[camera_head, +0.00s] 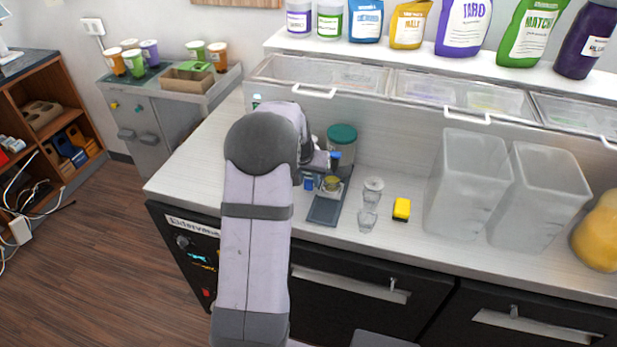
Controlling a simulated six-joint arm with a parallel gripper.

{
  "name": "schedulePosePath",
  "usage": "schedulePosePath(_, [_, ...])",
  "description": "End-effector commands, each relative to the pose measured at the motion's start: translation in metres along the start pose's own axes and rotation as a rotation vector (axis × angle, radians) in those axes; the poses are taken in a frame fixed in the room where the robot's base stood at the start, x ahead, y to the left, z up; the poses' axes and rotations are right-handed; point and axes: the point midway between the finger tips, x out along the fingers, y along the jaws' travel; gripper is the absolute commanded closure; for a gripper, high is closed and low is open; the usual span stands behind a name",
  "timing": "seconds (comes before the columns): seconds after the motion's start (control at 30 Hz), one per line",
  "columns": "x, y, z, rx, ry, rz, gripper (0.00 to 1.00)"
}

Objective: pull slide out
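My arm's large grey link crosses the middle of the view and bends down behind its elbow. My gripper (322,163) is at the counter, left of a clear jar with a green lid (342,139). It is small and partly covered by the arm, so its fingers cannot be made out. No cup sealer or slide can be told for certain. A grey cabinet-like machine (155,126) with two front handles stands at the left, away from the gripper. Just below the gripper, a dark flat plate (325,211) lies on the counter with a small yellowish-topped item (331,184) at its far end.
Stacked clear cups (370,203) and a yellow block (401,209) stand right of the plate. Two tall translucent containers (468,183) are farther right. Lidded bins (317,75) and a shelf of bottles and pouches line the back. The counter's left end (196,163) is bare.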

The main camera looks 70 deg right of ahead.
Motion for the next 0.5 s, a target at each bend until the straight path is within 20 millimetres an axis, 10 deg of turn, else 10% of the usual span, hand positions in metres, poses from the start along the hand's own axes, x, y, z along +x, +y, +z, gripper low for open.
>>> schedulePosePath(0.5, [0.0122, 0.0001, 0.0001, 0.0, 0.001, 0.0, 0.73])
